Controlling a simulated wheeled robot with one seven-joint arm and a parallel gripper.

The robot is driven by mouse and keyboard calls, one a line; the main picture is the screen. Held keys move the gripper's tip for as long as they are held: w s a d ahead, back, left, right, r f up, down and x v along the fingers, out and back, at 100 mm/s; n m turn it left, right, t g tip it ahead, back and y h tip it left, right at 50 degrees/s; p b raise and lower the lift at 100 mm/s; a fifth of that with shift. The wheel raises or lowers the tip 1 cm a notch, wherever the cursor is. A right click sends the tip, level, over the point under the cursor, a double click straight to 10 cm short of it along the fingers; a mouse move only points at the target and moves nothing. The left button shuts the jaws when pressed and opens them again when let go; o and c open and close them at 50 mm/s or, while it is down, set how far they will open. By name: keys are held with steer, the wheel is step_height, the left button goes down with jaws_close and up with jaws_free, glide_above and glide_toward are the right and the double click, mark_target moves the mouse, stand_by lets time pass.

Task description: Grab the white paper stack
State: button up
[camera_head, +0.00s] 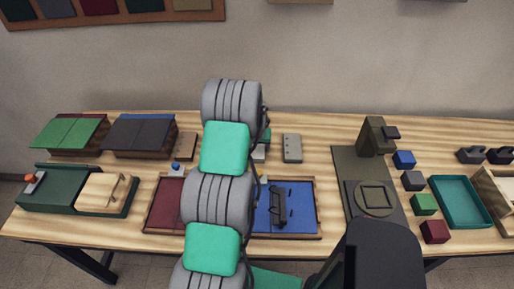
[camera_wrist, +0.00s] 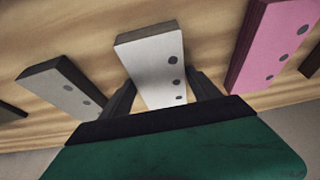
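The white paper stack (camera_wrist: 152,62) is a pale slab with several dark round marks along one side, in the middle of the wrist view. My gripper (camera_wrist: 160,78) is open, with one dark finger on each side of the stack's near end. The fingers lie close to its sides; I cannot tell if they touch it. In the head view my arm hides the gripper and most of this spot; a pale piece beside the arm (camera_head: 259,154) may be the stack.
A grey stack (camera_wrist: 62,90) lies left of the white one and a pink stack (camera_wrist: 272,45) lies right in the wrist view, with bare wood between. The head view shows a red-and-blue tray (camera_head: 302,234), a dark press (camera_head: 375,136) and a teal tray (camera_head: 460,202).

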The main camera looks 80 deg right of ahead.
steer(key=c, duration=1.2)
steer(key=shift+c, duration=0.2)
steer(key=shift+r, duration=0.2)
